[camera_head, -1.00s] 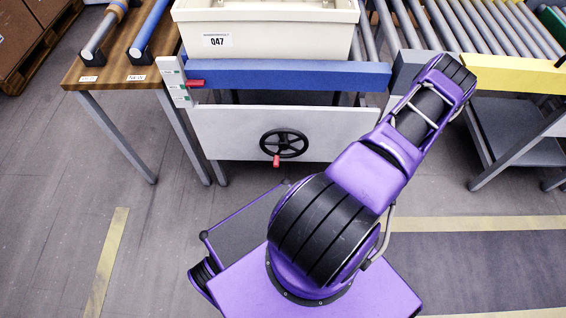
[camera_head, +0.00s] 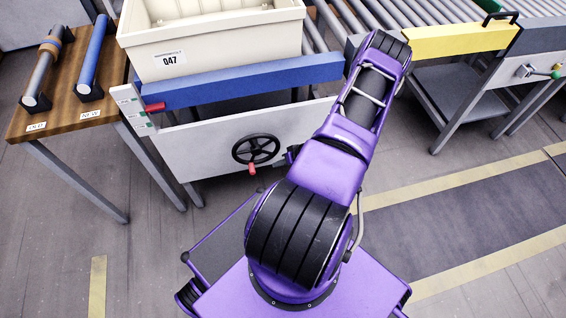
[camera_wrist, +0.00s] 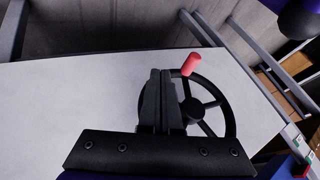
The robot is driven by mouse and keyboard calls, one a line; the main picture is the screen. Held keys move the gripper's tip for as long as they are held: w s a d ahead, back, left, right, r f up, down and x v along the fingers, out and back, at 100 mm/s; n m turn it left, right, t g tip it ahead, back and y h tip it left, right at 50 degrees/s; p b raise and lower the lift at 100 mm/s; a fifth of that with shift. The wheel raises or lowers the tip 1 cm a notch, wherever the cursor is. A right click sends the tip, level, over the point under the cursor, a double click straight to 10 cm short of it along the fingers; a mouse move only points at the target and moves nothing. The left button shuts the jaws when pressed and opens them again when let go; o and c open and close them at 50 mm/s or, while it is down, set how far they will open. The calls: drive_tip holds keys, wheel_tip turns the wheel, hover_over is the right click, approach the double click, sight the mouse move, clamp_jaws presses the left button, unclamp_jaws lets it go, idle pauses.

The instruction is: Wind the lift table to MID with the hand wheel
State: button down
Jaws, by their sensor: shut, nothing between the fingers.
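The black hand wheel (camera_head: 256,149) is on a pale front panel (camera_head: 205,150), with its red handle (camera_head: 252,168) at the bottom in the head view. Above it is the blue edge of the lift table (camera_head: 245,82). A red pointer (camera_head: 154,107) sits beside a white scale (camera_head: 132,108) at its left end. The scale's labels are too small to read. In the wrist view my gripper (camera_wrist: 160,73) is shut and empty, covering the left part of the wheel (camera_wrist: 205,112). The red handle (camera_wrist: 191,64) is just right of the fingertips. I cannot tell whether they touch.
A cream bin (camera_head: 213,38) marked 047 stands on the lift table. A wooden table (camera_head: 62,107) with two rollers is at left. A roller conveyor with a yellow beam (camera_head: 462,39) is at right. The floor in front on the left is clear.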

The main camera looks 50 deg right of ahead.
drive_tip(key=w+a+f, duration=0.3)
drive_tip(key=w+a, duration=0.1)
drive_tip(key=shift+w+a, duration=0.15)
drive_tip(key=shift+w, duration=0.15)
